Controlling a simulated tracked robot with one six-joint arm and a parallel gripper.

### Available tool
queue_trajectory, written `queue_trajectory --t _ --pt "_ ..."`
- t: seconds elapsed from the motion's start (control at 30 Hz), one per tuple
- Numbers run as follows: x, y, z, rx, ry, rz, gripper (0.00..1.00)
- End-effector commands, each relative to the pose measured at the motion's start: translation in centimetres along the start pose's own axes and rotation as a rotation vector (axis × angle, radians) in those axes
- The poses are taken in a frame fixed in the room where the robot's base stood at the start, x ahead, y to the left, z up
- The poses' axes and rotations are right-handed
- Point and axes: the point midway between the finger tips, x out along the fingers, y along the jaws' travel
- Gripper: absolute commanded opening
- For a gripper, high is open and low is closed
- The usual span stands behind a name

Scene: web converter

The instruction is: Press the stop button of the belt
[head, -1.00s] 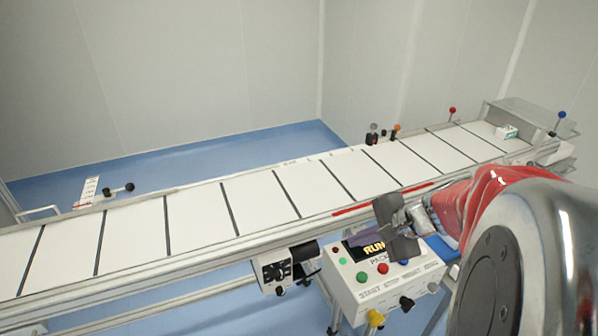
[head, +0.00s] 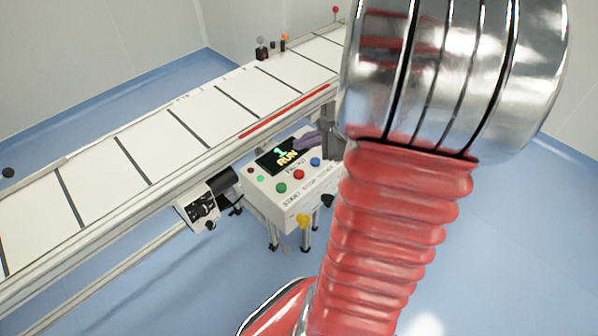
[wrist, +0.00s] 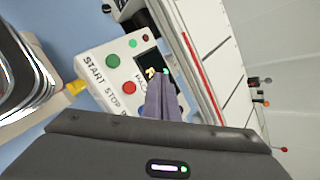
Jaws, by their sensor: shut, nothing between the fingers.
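The stop button is the red button (head: 299,174) on the white control box (head: 262,205), between a green start button (head: 281,188) and a blue button (head: 315,161). The red button also shows in the wrist view (wrist: 128,88), with STOP printed beside it. My gripper (head: 299,146) is shut and empty, its purple-grey fingers over the upper right of the box near the display. The fingertips appear apart from the red button.
The display (head: 282,158) reads RUN with a 1. The white belt (head: 205,120) with dark cross bars runs behind the box. A grey drive unit (head: 202,208) is at the box's left. Yellow (head: 303,220) and black knobs project from the box front. Blue floor is free in front.

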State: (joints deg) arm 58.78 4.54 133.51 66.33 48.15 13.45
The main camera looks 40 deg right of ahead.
Motion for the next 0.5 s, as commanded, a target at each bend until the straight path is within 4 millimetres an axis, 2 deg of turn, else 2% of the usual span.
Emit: queue_trajectory --t 0.5 --pt "3.6 2.7 -2.5 0.003 -0.002 0.003 0.0"
